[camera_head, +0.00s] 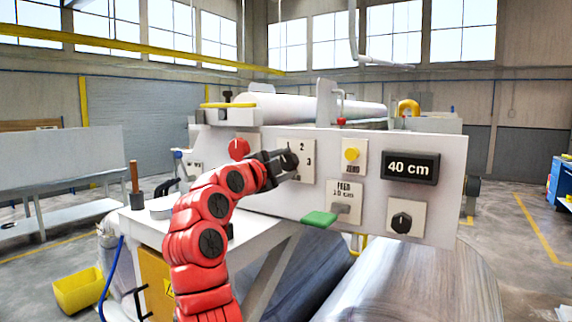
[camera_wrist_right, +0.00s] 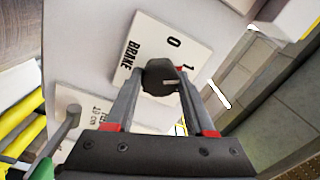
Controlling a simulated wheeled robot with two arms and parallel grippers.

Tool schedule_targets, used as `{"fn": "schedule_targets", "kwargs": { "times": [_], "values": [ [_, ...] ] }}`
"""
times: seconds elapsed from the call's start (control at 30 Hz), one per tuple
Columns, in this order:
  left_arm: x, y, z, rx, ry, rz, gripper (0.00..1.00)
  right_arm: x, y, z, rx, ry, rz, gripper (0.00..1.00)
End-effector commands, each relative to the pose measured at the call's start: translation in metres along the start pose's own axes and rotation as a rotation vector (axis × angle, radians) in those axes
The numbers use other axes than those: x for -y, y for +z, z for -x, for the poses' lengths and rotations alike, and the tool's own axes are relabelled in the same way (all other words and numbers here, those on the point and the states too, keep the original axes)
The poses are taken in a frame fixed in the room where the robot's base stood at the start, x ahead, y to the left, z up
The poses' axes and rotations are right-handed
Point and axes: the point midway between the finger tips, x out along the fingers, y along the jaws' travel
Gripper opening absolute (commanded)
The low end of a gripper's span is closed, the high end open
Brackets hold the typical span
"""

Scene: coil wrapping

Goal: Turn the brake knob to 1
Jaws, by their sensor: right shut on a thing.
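The black brake knob (camera_wrist_right: 160,78) sits on a white plate (camera_wrist_right: 200,48) marked BRAKE, with a 0 and a 1 visible in the right wrist view. A short light line shows on the knob; I cannot tell for sure which number it points at. My right gripper (camera_wrist_right: 158,92) is shut on the knob, one finger on each side. In the head view the brake plate (camera_head: 305,171) shows a 2 and a 3, while my right gripper (camera_head: 284,162) covers the knob and its left part. My left gripper is not in view.
Right of the brake plate are a yellow button (camera_head: 351,154), a FEED plate (camera_head: 345,193) with a green handle (camera_head: 319,219), a display (camera_head: 409,167) reading 40 cm and a black knob (camera_head: 401,222). A red knob (camera_head: 239,149) lies left, close to my right arm.

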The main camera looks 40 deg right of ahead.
Motion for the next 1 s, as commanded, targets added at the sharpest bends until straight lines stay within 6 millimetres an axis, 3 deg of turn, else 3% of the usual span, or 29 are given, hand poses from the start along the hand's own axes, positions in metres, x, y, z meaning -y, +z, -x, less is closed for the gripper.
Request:
{"fn": "schedule_targets", "kwargs": {
  "times": [0.07,0.1,0.23,0.53,0.67,0.77,1.0],
  "values": [
    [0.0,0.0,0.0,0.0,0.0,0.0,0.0,-0.002,0.001,0.0,0.0,0.004,0.002,0.0],
    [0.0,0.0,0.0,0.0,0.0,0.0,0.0,-0.002,0.001,0.0,0.0,0.004,0.002,0.59],
    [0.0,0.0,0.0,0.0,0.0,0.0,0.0,-0.001,0.001,0.0,0.0,0.003,0.002,0.83],
    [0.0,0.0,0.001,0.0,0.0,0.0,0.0,-0.001,0.001,0.001,0.0,0.001,0.001,0.84],
    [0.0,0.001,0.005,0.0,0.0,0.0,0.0,-0.001,0.002,0.011,0.001,-0.001,0.0,0.84],
    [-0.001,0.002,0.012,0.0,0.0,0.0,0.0,-0.003,0.003,0.028,0.003,-0.003,0.0,0.84],
    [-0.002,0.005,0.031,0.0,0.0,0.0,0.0,-0.004,0.003,0.093,0.006,-0.002,-0.002,0.84]
  ]
}}
